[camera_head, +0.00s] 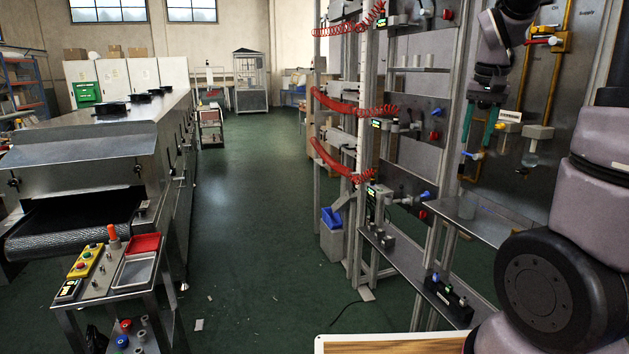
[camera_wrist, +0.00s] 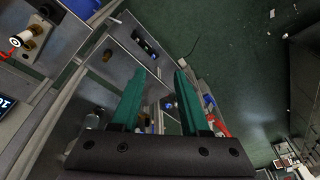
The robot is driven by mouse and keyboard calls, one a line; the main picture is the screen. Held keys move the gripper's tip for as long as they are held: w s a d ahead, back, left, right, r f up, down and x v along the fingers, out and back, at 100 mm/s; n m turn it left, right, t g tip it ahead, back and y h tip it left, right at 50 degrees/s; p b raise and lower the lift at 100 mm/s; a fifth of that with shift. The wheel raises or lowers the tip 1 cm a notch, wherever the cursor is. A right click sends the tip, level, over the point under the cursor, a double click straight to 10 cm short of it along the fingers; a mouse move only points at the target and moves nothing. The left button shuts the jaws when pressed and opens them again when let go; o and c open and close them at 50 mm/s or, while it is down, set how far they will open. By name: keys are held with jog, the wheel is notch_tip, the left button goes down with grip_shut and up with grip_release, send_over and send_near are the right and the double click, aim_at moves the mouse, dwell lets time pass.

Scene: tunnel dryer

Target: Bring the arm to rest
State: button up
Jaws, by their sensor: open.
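My gripper (camera_head: 481,128) has two green fingers and hangs from my raised arm at the upper right of the head view, in front of the metal rack panel. In the wrist view my gripper (camera_wrist: 160,85) shows its two green fingers spread apart, with nothing between their tips. The fingers are apart from the rack's shelf (camera_head: 488,222), which lies below them. A small glass-like cup stands on that shelf. My arm's larger links fill the right edge of the head view.
The rack (camera_head: 354,110) with coiled red hoses (camera_head: 345,103) stands close by on the right. A tunnel dryer (camera_head: 100,150) and a control cart (camera_head: 108,275) stand at left. A blue-topped bin (camera_head: 332,240) sits beside the rack.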

jog(key=s+a+r+t+y, duration=0.1)
jog(key=s+a+r+t, duration=0.1)
jog(key=s+a, duration=0.4)
jog(key=s+a+r+t+y, duration=0.1)
jog(key=s+a+r+t, duration=0.1)
jog(key=s+a+r, duration=0.2)
jog(key=s+a, duration=0.3)
jog(key=s, duration=0.4)
jog(key=shift+n+t+y, duration=0.3)
jog(key=shift+n, duration=0.1)
